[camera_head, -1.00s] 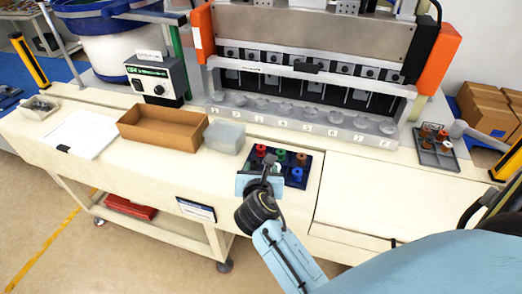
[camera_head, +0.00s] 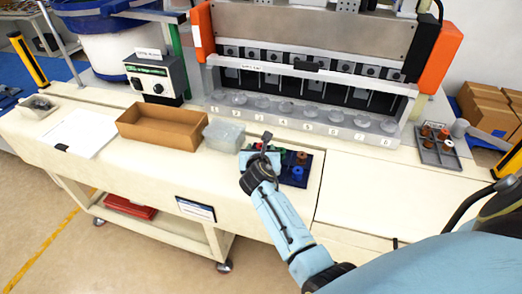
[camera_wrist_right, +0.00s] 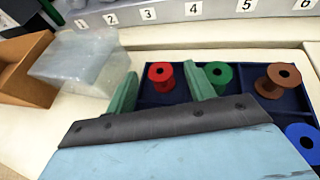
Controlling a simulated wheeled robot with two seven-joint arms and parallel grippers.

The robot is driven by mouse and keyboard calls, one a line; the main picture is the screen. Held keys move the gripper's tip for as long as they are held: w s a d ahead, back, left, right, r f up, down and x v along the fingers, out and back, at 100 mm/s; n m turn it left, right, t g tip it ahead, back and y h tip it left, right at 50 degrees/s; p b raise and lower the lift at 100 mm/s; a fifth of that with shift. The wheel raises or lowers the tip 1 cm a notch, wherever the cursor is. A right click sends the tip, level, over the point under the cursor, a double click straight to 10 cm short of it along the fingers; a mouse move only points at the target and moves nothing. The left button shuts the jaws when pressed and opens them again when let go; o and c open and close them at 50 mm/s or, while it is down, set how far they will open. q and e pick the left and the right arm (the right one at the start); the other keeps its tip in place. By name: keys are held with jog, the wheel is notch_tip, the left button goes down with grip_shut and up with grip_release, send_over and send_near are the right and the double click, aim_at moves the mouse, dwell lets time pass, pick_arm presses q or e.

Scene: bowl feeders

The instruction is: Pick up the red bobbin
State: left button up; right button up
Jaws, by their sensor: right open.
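The red bobbin (camera_wrist_right: 161,74) stands in a back compartment of the dark blue tray (camera_head: 313,168), left of a green bobbin (camera_wrist_right: 218,75). In the right wrist view my right gripper (camera_wrist_right: 160,80) is open, its green fingers to the left and right of the red bobbin. It is not gripping it; I cannot tell the remaining height gap. In the head view the right gripper (camera_head: 261,154) covers the tray's left part and mostly hides the red bobbin. My left gripper is not in view.
A brown bobbin (camera_wrist_right: 277,80) and a blue bobbin (camera_wrist_right: 304,140) share the tray. A clear plastic box (camera_head: 223,136) and a cardboard box (camera_head: 161,129) stand left of it. The numbered machine rail (camera_head: 300,122) runs behind. A second bobbin tray (camera_head: 437,152) is at right.

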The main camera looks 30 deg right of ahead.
jog(key=shift+w+d+f, duration=0.2)
jog(key=shift+w+d, duration=0.05)
jog(key=shift+w, duration=0.1)
jog(key=c, duration=1)
